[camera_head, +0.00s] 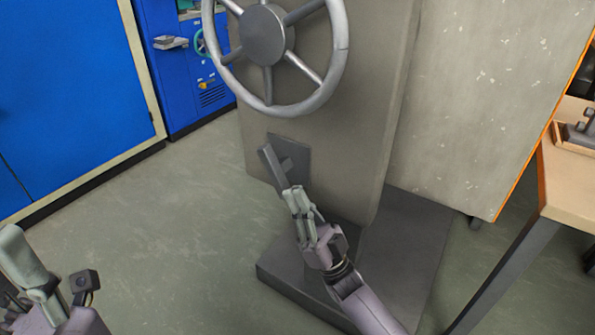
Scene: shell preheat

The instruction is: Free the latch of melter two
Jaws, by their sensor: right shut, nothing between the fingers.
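A grey machine body (330,110), which I take to be melter two, stands in the middle of the head view. Low on its front is a dark plate (296,152) with a flat dark lever (272,168), likely the latch, slanting down to the right. My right gripper (296,192) is shut and empty at the lever's lower end. Its fingertips overlap that end in the picture; I cannot tell whether they touch. My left gripper (28,262) is partly in view at the bottom left corner, away from the machine; its jaw opening is unclear.
A silver handwheel (262,35) sits on the machine above the lever. A dark base plinth (405,245) juts out below. A wooden table (568,185) stands at the right and blue cabinets (65,90) at the left. The floor (170,230) between is clear.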

